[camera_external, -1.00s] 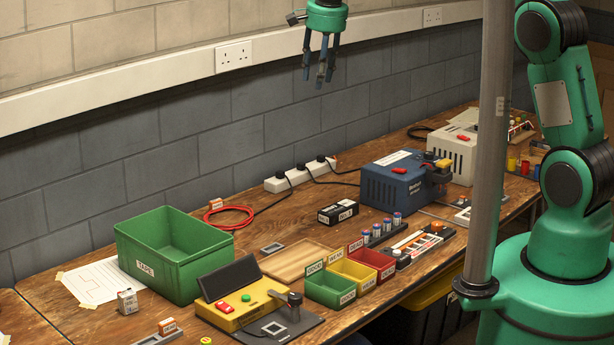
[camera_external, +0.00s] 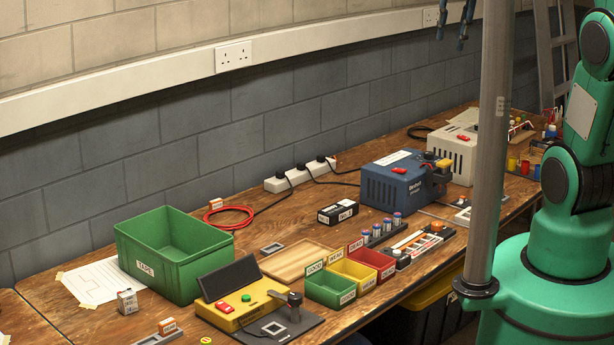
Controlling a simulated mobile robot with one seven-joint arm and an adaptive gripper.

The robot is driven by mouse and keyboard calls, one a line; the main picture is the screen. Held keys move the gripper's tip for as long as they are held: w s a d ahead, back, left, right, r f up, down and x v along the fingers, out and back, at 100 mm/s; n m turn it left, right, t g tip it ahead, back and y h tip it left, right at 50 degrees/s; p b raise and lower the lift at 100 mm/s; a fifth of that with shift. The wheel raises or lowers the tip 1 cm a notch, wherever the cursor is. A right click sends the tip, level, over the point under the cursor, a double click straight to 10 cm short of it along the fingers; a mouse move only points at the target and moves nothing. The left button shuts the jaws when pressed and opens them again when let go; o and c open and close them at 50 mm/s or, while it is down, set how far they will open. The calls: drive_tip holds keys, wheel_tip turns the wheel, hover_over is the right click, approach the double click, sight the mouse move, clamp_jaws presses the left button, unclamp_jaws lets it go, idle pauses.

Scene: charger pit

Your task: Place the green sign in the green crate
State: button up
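My gripper (camera_external: 452,37) is at the top edge of the picture, high above the bench and well away from sign and crate. Only its fingers show; they are apart with nothing between them.
A yellow tester (camera_external: 238,314) with a dark raised panel stands between crate and bins. A wooden tray (camera_external: 295,261) lies behind the bins. A blue machine (camera_external: 392,184) stands farther right. A grey vertical pole (camera_external: 490,150) crosses the view. Bare bench shows behind the tray.

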drive_tip(key=s+d+f+n+t+h, duration=0.1)
drive_tip(key=s+d+f+n, duration=0.1)
drive_tip(key=s+d, duration=1.2)
drive_tip(key=s, duration=0.4)
drive_tip(key=shift+f+n+t, duration=0.3)
drive_tip(key=shift+f+t, duration=0.05)
drive_tip(key=shift+t, duration=0.05)
drive_tip(key=shift+s+f, duration=0.1)
wheel_tip(320, 180, down, 4)
drive_tip(key=b, duration=0.4)
drive_tip(key=shift+f+b, duration=0.25)
drive_tip(key=shift+b, duration=0.1)
